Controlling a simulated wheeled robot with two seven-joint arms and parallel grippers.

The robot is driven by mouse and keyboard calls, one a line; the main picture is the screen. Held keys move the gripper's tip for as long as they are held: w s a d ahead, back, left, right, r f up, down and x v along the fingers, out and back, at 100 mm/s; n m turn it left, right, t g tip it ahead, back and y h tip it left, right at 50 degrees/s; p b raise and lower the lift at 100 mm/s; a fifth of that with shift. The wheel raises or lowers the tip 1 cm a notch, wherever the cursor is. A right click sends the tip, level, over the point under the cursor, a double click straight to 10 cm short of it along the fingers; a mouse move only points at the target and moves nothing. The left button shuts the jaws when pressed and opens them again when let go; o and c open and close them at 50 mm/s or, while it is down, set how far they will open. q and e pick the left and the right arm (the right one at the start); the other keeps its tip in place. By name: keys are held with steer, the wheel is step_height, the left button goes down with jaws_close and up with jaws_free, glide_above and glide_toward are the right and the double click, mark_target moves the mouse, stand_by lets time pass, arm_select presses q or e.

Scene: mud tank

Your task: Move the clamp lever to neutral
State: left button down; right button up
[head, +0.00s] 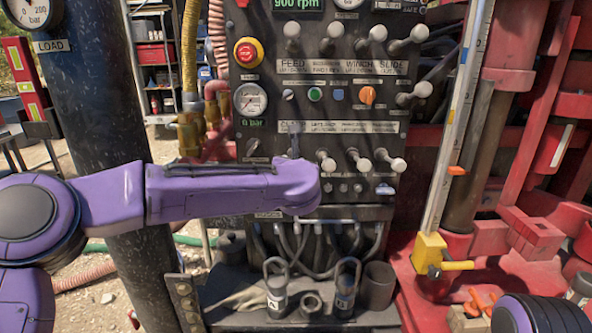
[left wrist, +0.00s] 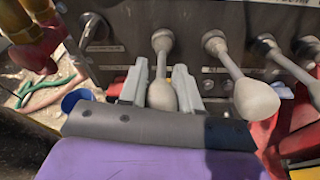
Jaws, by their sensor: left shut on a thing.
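The clamp lever (left wrist: 162,96) is a metal stem with a pale, rounded knob, standing out from the dark control panel (head: 345,85). In the left wrist view, my left gripper (left wrist: 161,75) has its two grey fingers on either side of the knob and is shut on it. In the head view, my purple left arm reaches in from the left and covers most of the gripper and the lever. My right gripper is out of view.
Neighbouring levers with pale knobs stand close to the right, the nearest (left wrist: 255,98) beside my gripper. A selector switch (left wrist: 92,28) sits to the left. A gauge (head: 250,99) and red stop button (head: 248,52) are above. Shackles (head: 276,287) stand below.

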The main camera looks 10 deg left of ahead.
arm_select(q)
steer(key=shift+r, duration=0.2)
steer(key=c, duration=0.8)
jaws_free()
steer(key=shift+f, duration=0.1)
steer(key=shift+s+d+b, duration=0.15)
steer(key=shift+s+b, duration=0.3)
steer(key=b+v, duration=0.3)
steer(key=v, duration=0.6)
steer(key=shift+s+b, duration=0.25)
steer(key=shift+b, duration=0.05)
